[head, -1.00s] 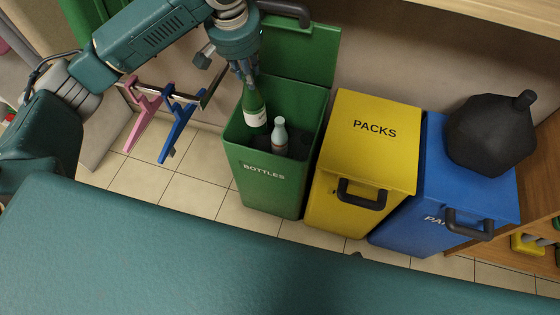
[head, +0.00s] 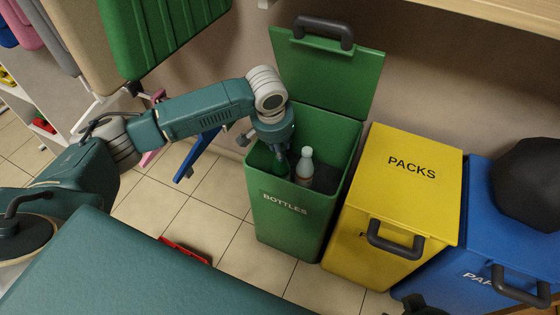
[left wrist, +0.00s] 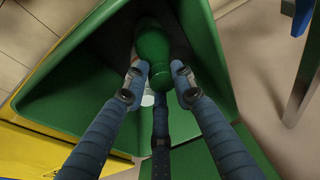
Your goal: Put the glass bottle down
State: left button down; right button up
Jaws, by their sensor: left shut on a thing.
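The green glass bottle (left wrist: 153,48) is between the fingers of my left gripper (left wrist: 157,76) in the left wrist view, held near its neck with its body pointing down into the green bin. In the head view my left gripper (head: 281,160) reaches into the open green bin marked BOTTLES (head: 285,222). There the bottle is mostly hidden by the gripper and the bin's front wall. I cannot tell whether it touches the bin floor. A pale bottle with a white cap (head: 304,168) stands in the bin, to the right of my gripper.
The bin's green lid (head: 325,75) stands open behind it. A closed yellow PACKS bin (head: 400,185) and a blue bin (head: 490,240) with a black bag (head: 530,185) on it stand to the right.

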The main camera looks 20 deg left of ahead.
aim_at(281, 170)
pick_arm(q)
jog(key=shift+f, duration=0.95)
notch_tip(281, 170, down, 3)
jog(key=shift+r+b, duration=0.1)
jog(key=shift+b, duration=0.5)
pick_arm(e)
jog(key=shift+v, duration=1.2)
jog(key=shift+d, duration=0.1)
pick_arm(q)
jog(key=c, duration=1.4)
grip_release()
